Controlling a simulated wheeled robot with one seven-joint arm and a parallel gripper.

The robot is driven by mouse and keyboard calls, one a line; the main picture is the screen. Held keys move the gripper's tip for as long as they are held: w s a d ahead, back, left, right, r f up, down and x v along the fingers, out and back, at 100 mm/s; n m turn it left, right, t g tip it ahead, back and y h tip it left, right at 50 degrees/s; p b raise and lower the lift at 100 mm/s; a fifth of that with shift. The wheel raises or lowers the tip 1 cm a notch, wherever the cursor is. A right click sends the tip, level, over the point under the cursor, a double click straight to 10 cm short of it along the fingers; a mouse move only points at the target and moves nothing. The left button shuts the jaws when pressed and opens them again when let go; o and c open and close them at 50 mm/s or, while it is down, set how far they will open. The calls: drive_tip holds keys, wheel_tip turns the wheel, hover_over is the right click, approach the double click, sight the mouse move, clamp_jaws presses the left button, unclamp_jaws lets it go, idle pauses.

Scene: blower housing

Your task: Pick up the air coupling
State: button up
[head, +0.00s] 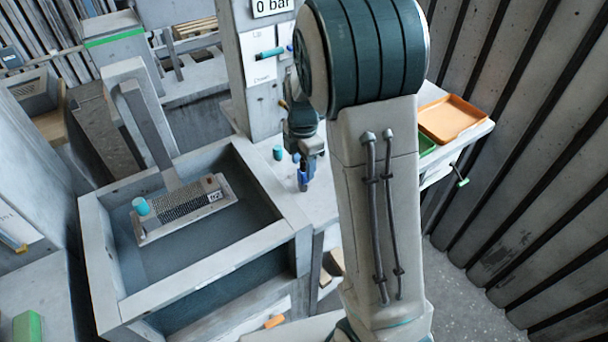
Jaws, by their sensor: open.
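A small teal cylinder (278,153), which looks like the air coupling, stands upright on the grey counter (322,203) beside the tall panel. My gripper (303,184) points down over the counter, just right of the cylinder and nearer the camera in the picture. A clear gap shows between them. The jaws are open and I see nothing in them; the fingertips are small and partly blurred. Another teal cylinder (141,206) sits on the left end of a perforated grey unit (185,212) in the basin.
The deep grey basin (205,278) has raised walls left of the counter. The panel (258,85) with a "0 bar" sign and a teal lever (269,53) rises behind my gripper. My arm hides part of the counter. An orange tray (452,119) lies at right.

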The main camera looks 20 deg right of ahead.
sight(304, 169)
wheel_tip(304, 169, down, 3)
drive_tip(key=shift+f, duration=0.15)
clamp_jaws()
drive_tip(key=shift+r, duration=0.2)
drive_tip(key=shift+r, duration=0.25)
drive_tip(key=r, duration=0.1)
drive_tip(key=r+b, duration=0.1)
drive_tip(key=r, duration=0.1)
drive_tip(key=shift+s+d+r, duration=0.1)
drive_tip(key=shift+d+r, duration=0.1)
drive_tip(key=shift+r, duration=0.1)
drive_tip(key=s+d+r+b, duration=0.2)
drive_tip(key=s+d+r, duration=0.4)
drive_tip(key=s+d, duration=0.1)
drive_tip(key=shift+s+d+r, duration=0.3)
drive_tip(key=shift+s+d, duration=0.1)
drive_tip(key=shift+d, duration=0.25)
